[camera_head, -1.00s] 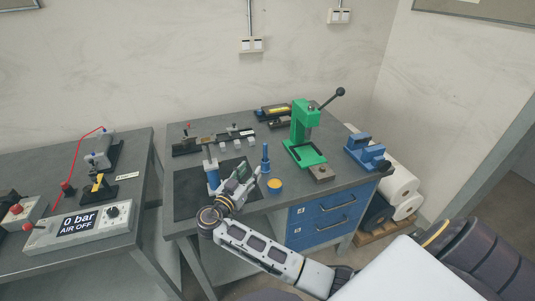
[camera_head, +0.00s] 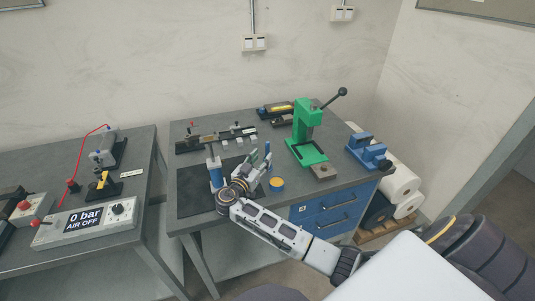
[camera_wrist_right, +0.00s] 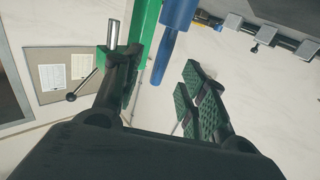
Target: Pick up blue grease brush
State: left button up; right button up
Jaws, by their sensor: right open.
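The blue grease brush (camera_head: 267,148) stands upright on the workbench, its lower part hidden behind my right gripper (camera_head: 259,163) in the head view. In the right wrist view the brush's blue handle (camera_wrist_right: 176,28) comes in from the top, between the two open fingers in the picture. My right gripper also shows there (camera_wrist_right: 160,85), with dark green pads and nothing gripped. I cannot tell whether the brush is fully between the pads. My left gripper is not in view.
A yellow-topped blue tin (camera_head: 277,184) stands just right of the gripper. A blue cylinder with a grey top (camera_head: 215,174) is on its left. A green lever press (camera_head: 307,135) stands behind to the right. A dark mat (camera_head: 190,192) covers the bench's left front.

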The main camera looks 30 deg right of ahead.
aim_at(267, 150)
jog(key=shift+w+d, duration=0.3)
jog(key=shift+d, duration=0.2)
jog(key=shift+w+d+r, duration=0.1)
jog(key=shift+w+d, duration=0.05)
jog(key=shift+d, duration=0.1)
jog(key=x, duration=0.1)
jog(key=p+x, duration=0.1)
jog(key=x, duration=0.1)
jog(key=shift+w+r+p, duration=0.25)
jog(key=shift+p, duration=0.05)
jog(key=shift+w+d, duration=0.25)
jog(key=shift+d, duration=0.3)
jog(key=shift+d+f, duration=0.1)
jog(key=shift+f, duration=0.05)
jog(key=c, duration=0.4)
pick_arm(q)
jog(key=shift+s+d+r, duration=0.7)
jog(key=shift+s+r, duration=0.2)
pick_arm(e)
grip_shut()
